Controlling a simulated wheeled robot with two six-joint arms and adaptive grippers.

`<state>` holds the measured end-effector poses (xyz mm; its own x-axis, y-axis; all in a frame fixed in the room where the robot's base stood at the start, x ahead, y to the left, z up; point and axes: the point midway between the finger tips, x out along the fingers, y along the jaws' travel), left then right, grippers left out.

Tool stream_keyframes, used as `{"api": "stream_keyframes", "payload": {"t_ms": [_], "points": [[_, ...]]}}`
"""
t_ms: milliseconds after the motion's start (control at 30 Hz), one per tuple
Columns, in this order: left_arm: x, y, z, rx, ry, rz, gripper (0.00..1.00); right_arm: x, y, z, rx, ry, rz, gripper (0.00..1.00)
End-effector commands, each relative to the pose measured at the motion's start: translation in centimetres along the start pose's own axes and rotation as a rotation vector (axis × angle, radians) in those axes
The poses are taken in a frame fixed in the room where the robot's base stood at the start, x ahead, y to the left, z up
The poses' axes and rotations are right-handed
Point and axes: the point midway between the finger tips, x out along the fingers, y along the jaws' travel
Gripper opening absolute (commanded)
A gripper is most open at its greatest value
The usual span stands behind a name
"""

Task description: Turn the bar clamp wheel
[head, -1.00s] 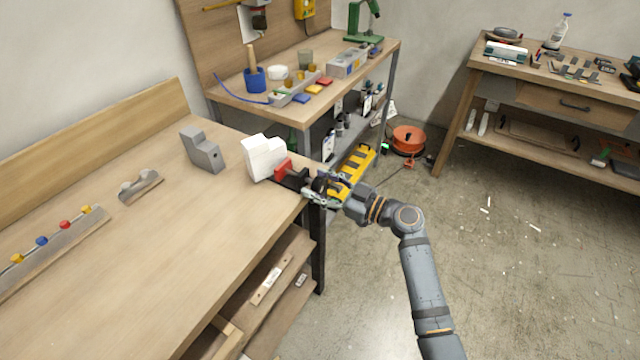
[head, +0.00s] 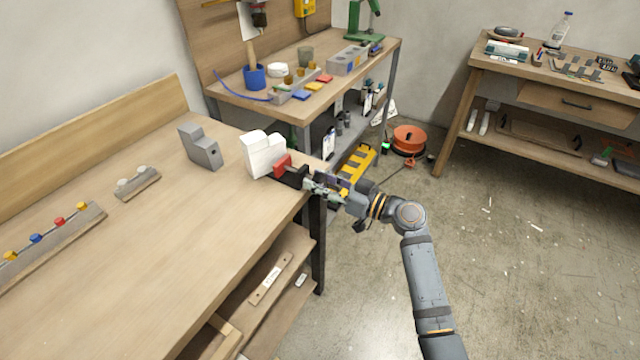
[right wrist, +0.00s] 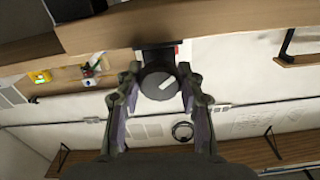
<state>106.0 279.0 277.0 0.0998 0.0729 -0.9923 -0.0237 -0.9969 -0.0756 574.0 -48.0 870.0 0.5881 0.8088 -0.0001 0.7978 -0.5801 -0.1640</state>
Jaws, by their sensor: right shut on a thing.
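The bar clamp (head: 283,164) has a red jaw and sits at the right edge of the near workbench, beside a white block (head: 263,154). Its dark round wheel (right wrist: 159,83), with a pale mark on its face, shows in the right wrist view. My right gripper (head: 313,184) is at the bench edge in the head view. In the right wrist view my right gripper (right wrist: 158,90) has one finger on each side of the wheel and is shut on it. In the head view the gripper hides most of the wheel. My left gripper is not in view.
The near workbench (head: 180,250) also holds a grey stepped block (head: 200,148), a small rack (head: 137,183) and a strip with coloured knobs (head: 50,232). A second bench (head: 230,98) with tools stands behind. The floor (head: 500,270) at right is mostly clear.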

Motion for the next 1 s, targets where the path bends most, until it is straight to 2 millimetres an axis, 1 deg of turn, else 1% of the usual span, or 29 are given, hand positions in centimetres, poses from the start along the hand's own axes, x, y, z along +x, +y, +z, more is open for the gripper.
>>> {"api": "stream_keyframes", "payload": {"t_ms": [200, 500, 700, 1000], "points": [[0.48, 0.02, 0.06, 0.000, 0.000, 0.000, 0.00, -0.01, 0.02, 0.08, 0.148, -0.001, 0.000, 0.06], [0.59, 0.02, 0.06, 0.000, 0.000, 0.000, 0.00, -0.01, 0.02, 0.03, 0.283, -0.001, 0.000, 0.06], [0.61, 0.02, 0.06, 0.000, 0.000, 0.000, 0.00, -0.01, 0.03, 0.02, 0.317, -0.001, 0.000, 0.06], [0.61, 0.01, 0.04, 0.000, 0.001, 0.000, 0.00, -0.01, 0.03, 0.02, 0.321, -0.001, 0.000, 0.06]]}}
